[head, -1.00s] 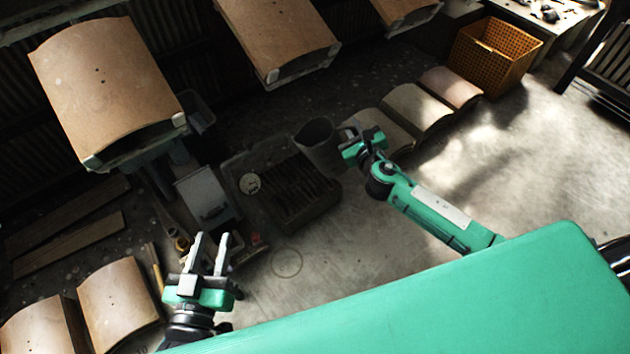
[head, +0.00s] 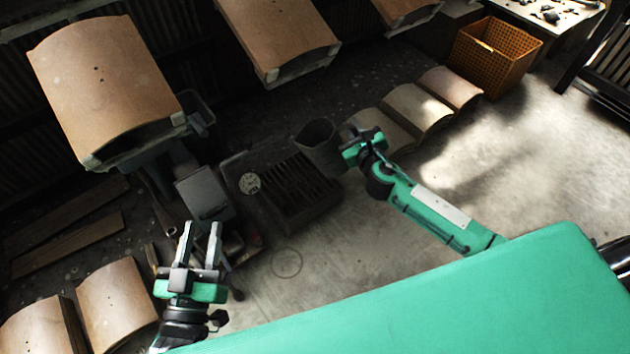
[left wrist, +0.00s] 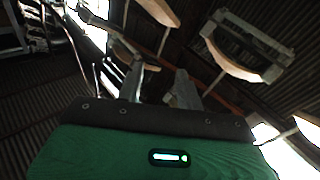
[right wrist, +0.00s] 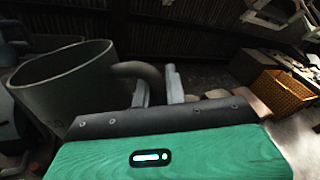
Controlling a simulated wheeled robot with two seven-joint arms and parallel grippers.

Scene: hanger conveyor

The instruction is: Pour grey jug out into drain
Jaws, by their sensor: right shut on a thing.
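The grey jug (head: 318,146) is near the middle of the head view, close to the drain, with its open mouth up. It also shows large at the left of the right wrist view (right wrist: 65,92), roughly upright, with its handle toward my gripper. My right gripper (head: 350,143) is shut on the jug's handle, beside the jug. The drain (head: 300,190) is a dark slatted grate just below and left of the jug in the head view. The jug's contents are hidden. My left gripper (head: 200,238) is open and empty, near a grey box.
The grey box (head: 203,193) stands left of the drain, and a round white dial (head: 250,183) lies at the drain's edge. Curved tan panels (head: 105,90) hang at the back; others lie on the floor (head: 118,300). An orange crate (head: 490,60) stands at the back right. The floor at right is clear.

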